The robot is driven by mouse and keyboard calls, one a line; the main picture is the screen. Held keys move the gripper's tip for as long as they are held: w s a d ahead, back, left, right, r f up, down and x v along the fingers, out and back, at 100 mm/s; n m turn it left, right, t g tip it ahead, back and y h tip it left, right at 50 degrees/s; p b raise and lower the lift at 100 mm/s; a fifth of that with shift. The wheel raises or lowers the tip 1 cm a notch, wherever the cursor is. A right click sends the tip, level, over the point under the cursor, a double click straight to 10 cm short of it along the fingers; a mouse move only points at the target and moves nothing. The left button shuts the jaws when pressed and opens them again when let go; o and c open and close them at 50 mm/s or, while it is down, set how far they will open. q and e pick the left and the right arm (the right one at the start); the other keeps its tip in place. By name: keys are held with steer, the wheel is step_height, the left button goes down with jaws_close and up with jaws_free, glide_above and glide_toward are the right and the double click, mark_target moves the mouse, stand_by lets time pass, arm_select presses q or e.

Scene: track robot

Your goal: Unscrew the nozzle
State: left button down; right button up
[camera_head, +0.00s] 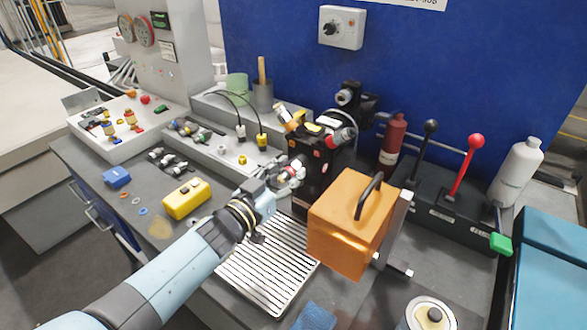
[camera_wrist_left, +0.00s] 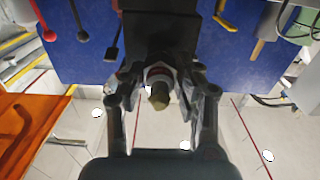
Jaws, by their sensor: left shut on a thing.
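The nozzle shows in the left wrist view as a brass tip (camera_wrist_left: 159,98) with a pale hexagonal collar behind it. It is on the front of a black machine block (camera_head: 318,180), which stands on the bench behind the drip grate. My left gripper (camera_head: 287,178) reaches the block's left face. In the left wrist view its two fingers (camera_wrist_left: 160,88) are on either side of the nozzle, shut on it. In the head view the fingers and wrist mostly hide the nozzle. My right gripper is in neither view.
An orange box with a handle (camera_head: 345,232) stands close right of the block. A slatted grate (camera_head: 268,268) lies below my wrist. A yellow case (camera_head: 187,198) and blue block (camera_head: 117,177) lie left. Levers (camera_head: 465,165) and a white bottle (camera_head: 516,172) stand right.

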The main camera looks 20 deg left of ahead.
arm_select(q)
steer(key=n, duration=0.4)
steer(key=shift+n, duration=0.4)
steer(key=c, duration=1.4)
jaws_free()
steer(key=shift+n, duration=0.5)
steer(key=o, duration=0.5)
steer(key=shift+o, duration=0.2)
steer(key=v, duration=1.2)
